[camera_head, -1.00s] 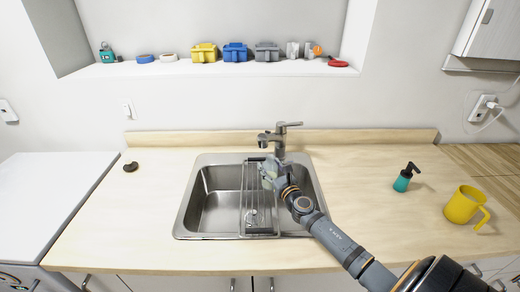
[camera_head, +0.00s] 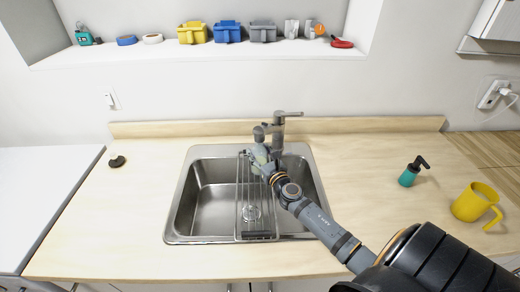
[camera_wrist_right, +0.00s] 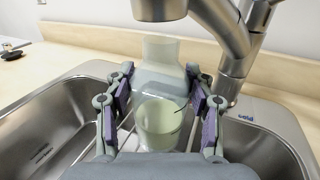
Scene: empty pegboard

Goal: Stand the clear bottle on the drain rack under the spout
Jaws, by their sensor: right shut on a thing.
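The clear bottle (camera_wrist_right: 160,92), pale and see-through, is between the finger pads of my right gripper (camera_wrist_right: 160,108) in the right wrist view. It looks upright, with its neck just below the spout (camera_wrist_right: 159,9). In the head view my right gripper (camera_head: 260,160) is shut on the bottle (camera_head: 259,167) over the far end of the drain rack (camera_head: 257,236). The rack is a wire frame spanning the sink front to back. My left gripper is not in view.
The grey faucet (camera_head: 279,127) stands behind the sink (camera_head: 200,231), close to my right gripper. A teal soap bottle (camera_head: 408,177) and yellow mug (camera_head: 472,203) are on the counter at right. The left counter is mostly clear except for a small dark object (camera_head: 117,161).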

